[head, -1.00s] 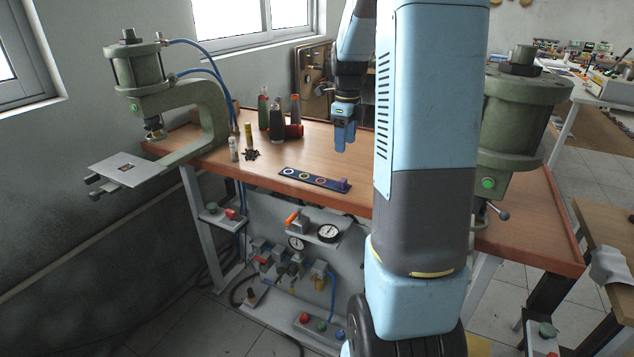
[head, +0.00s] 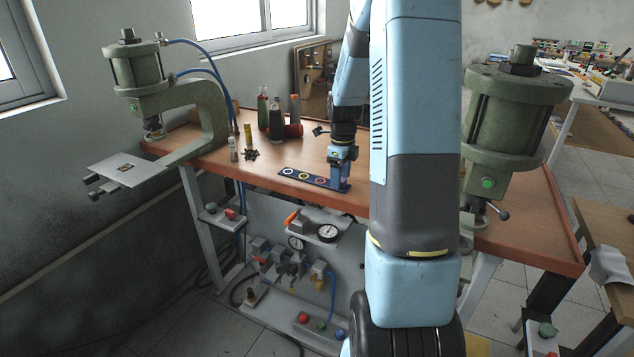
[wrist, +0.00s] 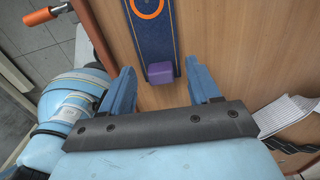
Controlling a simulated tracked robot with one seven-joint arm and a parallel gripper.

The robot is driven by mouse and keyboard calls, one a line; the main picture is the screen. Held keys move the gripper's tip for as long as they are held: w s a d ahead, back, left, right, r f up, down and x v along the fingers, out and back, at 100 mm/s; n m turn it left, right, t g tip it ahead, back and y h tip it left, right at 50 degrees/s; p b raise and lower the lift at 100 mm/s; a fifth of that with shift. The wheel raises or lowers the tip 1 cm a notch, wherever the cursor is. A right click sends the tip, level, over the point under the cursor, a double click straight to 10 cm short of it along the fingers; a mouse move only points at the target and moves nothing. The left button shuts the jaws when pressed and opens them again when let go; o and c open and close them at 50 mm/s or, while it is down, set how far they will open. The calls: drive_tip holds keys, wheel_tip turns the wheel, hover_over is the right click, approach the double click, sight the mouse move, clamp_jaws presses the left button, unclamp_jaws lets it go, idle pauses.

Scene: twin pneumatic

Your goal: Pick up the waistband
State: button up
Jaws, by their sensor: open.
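The waistband appears to be the dark blue strip (head: 311,178) with coloured rings, lying flat near the front edge of the wooden workbench. A small purple block (wrist: 160,74) sits at its right end in the head view. In the wrist view the strip (wrist: 153,38) runs up out of the picture, with an orange ring on it. My gripper (head: 341,186) is over the strip's right end, pointing down. In the wrist view my gripper (wrist: 159,67) is open, one blue finger on each side of the purple block, with visible gaps. I cannot tell whether the fingertips touch the bench.
Bottles and spools (head: 276,122) stand behind the strip to the left. A small dark pile (head: 250,155) lies left of it. Green presses stand at the left (head: 185,110) and right (head: 515,125).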

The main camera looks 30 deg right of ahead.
drive_tip(key=shift+f, duration=0.75)
drive_tip(key=c, duration=0.7)
drive_tip(key=shift+r, duration=0.1)
drive_tip(key=shift+c, duration=0.2)
